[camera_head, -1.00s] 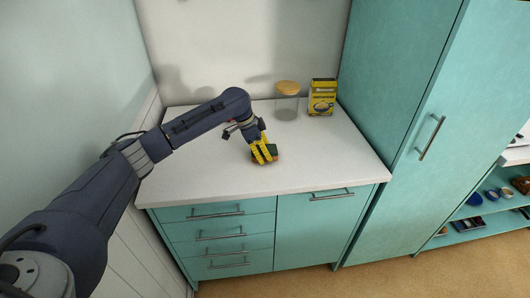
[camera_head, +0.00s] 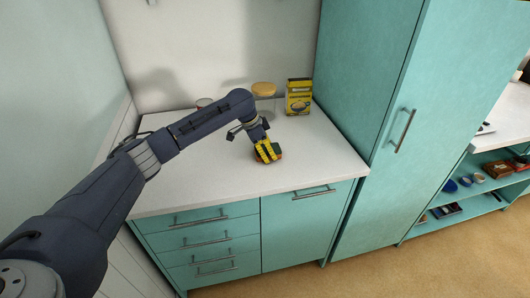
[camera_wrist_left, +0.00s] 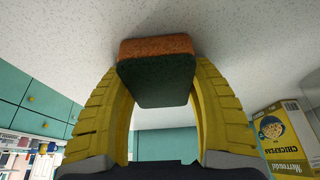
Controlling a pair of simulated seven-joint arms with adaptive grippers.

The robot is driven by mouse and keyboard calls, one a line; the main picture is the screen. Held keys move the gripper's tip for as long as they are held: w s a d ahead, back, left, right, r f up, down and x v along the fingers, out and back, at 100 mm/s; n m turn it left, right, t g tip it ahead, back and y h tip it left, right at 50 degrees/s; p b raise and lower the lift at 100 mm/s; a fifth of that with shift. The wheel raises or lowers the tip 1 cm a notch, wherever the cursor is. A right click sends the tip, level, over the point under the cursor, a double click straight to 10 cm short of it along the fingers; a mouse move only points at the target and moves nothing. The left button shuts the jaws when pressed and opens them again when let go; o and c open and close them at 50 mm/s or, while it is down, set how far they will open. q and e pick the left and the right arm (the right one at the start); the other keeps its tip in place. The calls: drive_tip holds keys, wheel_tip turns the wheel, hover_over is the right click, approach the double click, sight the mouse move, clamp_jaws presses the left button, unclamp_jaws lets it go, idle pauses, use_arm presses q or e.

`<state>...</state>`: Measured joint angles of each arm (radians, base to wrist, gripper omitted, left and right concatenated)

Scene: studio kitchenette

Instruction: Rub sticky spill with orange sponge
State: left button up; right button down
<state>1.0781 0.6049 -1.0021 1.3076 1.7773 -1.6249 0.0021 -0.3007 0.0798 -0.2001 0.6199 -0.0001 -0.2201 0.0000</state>
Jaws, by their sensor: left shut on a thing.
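The sponge (camera_wrist_left: 157,75) is held between the yellow fingers of my left gripper (camera_head: 267,152). In the left wrist view it has an orange layer on the countertop side and a dark green layer facing the camera. In the head view the sponge (camera_head: 277,149) shows as a small patch of green and orange at the fingertips, low over the white countertop (camera_head: 310,165). It is at or very near the surface; I cannot tell whether it touches. I see no spill; the gripper and arm hide part of the countertop. My right gripper is not in view.
A yellow box (camera_head: 299,98) stands at the back right of the countertop. A jar with a wooden lid (camera_head: 263,89) is left of it, partly behind my arm. A small container (camera_head: 204,103) shows behind the arm. A tall teal cabinet (camera_head: 380,120) bounds the right side.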

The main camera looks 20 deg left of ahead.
sight(276, 148)
use_arm(q)
drive_tip(key=shift+w+d, duration=0.45)
drive_tip(key=shift+d, duration=0.2)
drive_tip(key=shift+w+d+r, duration=0.1)
drive_tip(key=shift+d+r, duration=0.05)
drive_tip(key=shift+r, duration=0.35)
drive_tip(key=shift+w+d+r, duration=0.1)
drive_tip(key=shift+r, duration=0.35)
drive_tip(key=shift+s+r, duration=0.1)
drive_tip(key=shift+r, duration=0.65)
drive_tip(key=shift+a+r, duration=0.1)
drive_tip(key=shift+r, duration=2.25)
drive_tip(key=shift+r, duration=0.1)
